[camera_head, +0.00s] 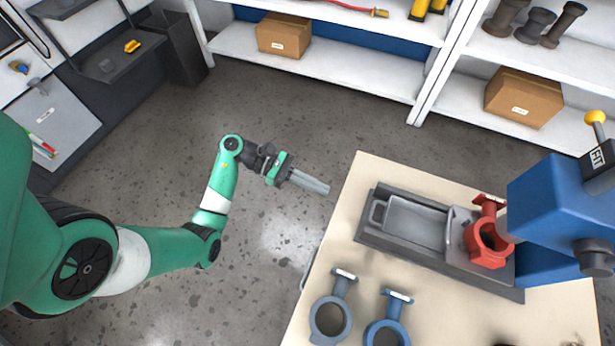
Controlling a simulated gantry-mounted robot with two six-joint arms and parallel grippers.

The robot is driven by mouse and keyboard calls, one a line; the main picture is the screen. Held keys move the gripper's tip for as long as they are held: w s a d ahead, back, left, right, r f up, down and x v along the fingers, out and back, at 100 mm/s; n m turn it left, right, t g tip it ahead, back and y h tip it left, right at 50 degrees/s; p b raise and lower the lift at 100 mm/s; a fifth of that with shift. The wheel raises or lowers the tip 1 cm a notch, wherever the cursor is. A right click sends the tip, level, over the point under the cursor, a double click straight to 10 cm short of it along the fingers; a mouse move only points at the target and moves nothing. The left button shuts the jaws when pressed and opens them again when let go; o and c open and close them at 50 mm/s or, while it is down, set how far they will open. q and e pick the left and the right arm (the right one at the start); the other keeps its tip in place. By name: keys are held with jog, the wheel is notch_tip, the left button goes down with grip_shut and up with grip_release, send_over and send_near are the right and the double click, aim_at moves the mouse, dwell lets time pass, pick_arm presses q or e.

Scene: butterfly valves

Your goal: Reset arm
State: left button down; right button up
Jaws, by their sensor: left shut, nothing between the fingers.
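My left gripper (311,182) is at the end of the green and white arm that comes in from the left. Its fingers are together with nothing between them. It hangs over the open floor, just left of the table's (350,222) edge, and touches nothing. My right gripper is not in view.
On the table, a grey fixture holds a tray (414,222) and a red valve body (487,240) beside a blue machine (553,205). White shelves (330,72) with cardboard boxes (284,36) stand behind. The floor between is clear.

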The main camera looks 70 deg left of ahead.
pick_arm(q)
jog(key=v, duration=0.2)
jog(key=shift+s+a, duration=0.2)
jog(key=shift+s, duration=0.05)
